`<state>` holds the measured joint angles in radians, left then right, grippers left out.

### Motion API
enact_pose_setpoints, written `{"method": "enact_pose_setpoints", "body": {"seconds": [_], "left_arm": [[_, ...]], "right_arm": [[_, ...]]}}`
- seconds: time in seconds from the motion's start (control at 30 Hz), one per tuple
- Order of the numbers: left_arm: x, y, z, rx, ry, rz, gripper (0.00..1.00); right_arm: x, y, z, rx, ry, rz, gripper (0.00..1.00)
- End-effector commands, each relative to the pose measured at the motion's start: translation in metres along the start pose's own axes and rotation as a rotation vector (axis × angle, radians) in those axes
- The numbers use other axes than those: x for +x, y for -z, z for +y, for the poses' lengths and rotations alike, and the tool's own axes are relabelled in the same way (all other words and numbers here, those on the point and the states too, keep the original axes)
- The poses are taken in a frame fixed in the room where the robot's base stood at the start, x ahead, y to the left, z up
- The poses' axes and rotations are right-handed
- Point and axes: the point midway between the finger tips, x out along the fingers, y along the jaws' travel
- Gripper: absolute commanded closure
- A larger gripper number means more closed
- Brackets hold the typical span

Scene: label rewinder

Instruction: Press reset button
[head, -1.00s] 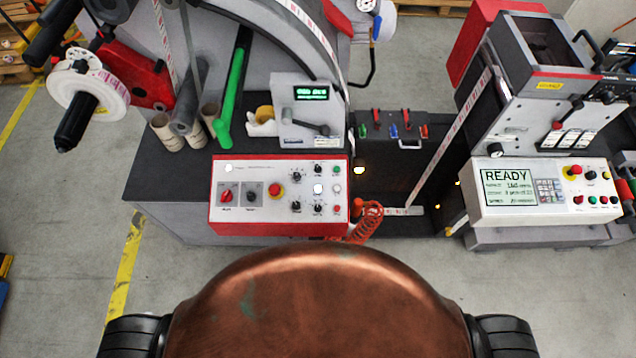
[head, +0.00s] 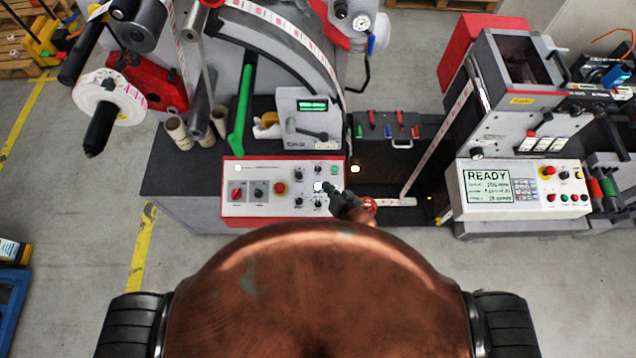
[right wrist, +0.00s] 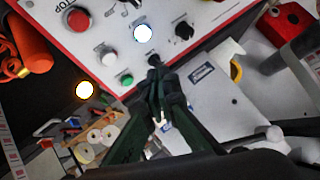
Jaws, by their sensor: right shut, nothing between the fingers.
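The red-edged white control panel (head: 265,205) stands at the front of the left machine and carries several knobs and buttons. A lit white button (head: 318,187) is on its right part; it also shows in the right wrist view (right wrist: 143,33). A green button (right wrist: 125,79) and a white button (right wrist: 105,53) are near it. The button labels are too small to read, so I cannot tell which is reset. My right gripper (head: 330,190) is shut and empty at the panel's right end. In the right wrist view its tips (right wrist: 154,62) are close to the panel face; contact is unclear. My left gripper is not in view.
A red emergency button (head: 280,188) sits mid-panel. A red STOP button (right wrist: 78,18) shows in the right wrist view. A dark tool case (head: 375,128) stands behind my right gripper. A second machine's panel (head: 520,190) reading READY stands to the right.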

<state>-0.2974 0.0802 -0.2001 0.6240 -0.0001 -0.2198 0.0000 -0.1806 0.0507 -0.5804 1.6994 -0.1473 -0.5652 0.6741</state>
Motion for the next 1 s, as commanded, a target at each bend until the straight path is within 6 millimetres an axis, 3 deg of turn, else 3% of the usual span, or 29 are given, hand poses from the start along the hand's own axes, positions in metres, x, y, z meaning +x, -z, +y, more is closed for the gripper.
{"method": "enact_pose_setpoints", "body": {"seconds": [0.1, 0.23, 0.67, 1.0], "left_arm": [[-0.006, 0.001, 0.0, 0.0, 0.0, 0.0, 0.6], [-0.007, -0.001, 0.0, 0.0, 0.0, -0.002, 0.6], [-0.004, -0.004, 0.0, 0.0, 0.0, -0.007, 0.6], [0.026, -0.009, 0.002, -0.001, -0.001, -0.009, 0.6]], "right_arm": [[0.0, 0.014, -0.028, 0.014, 0.047, 0.026, 1.0], [0.001, 0.018, -0.04, 0.023, 0.069, 0.037, 1.0], [0.003, 0.016, -0.038, 0.023, 0.069, 0.037, 1.0], [0.025, 0.0, -0.025, 0.023, 0.069, 0.037, 1.0]]}}
